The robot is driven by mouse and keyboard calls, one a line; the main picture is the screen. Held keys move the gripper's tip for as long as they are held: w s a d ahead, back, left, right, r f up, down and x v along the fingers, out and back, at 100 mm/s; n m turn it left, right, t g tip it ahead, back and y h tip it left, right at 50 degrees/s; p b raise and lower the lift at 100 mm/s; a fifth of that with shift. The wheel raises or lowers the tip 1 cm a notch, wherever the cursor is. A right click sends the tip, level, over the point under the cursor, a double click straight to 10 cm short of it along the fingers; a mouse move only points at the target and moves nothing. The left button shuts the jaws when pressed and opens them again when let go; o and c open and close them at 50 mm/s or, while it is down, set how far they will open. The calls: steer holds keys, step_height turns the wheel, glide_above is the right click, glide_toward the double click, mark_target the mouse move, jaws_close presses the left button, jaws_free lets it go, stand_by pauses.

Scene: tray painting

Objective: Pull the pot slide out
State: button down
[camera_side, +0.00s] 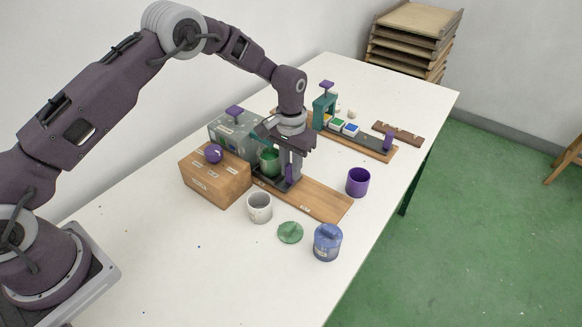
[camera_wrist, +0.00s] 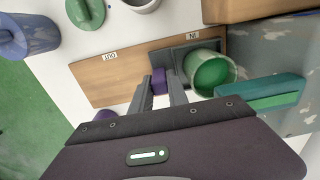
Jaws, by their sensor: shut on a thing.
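The pot slide is a wooden board (camera_side: 318,201) with a dark carriage (camera_wrist: 172,54) on it. The carriage sits at the end marked IN, and the board is bare toward the OUT mark (camera_wrist: 110,56). A green pot (camera_side: 268,161) stands on the carriage; the wrist view shows green inside it (camera_wrist: 211,73). My gripper (camera_wrist: 161,84) is shut on the carriage's purple handle (camera_wrist: 161,76), beside the pot. In the side view my gripper (camera_side: 289,178) hides part of the carriage.
A wooden box (camera_side: 215,180) and a grey box (camera_side: 235,132) stand by the IN end. A white cup (camera_side: 259,207), green lid (camera_side: 290,232), blue lidded jar (camera_side: 327,242) and purple cup (camera_side: 358,181) stand around the board. A paint rack (camera_side: 345,135) is behind.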

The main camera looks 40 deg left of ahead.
steer(key=d, duration=1.4)
steer(key=shift+d+r, duration=0.1)
steer(key=shift+d, duration=0.25)
steer(key=c, duration=1.6)
jaws_free()
steer(key=shift+o, duration=0.2)
steer(key=shift+a, duration=0.1)
step_height(320, 180, up, 7)
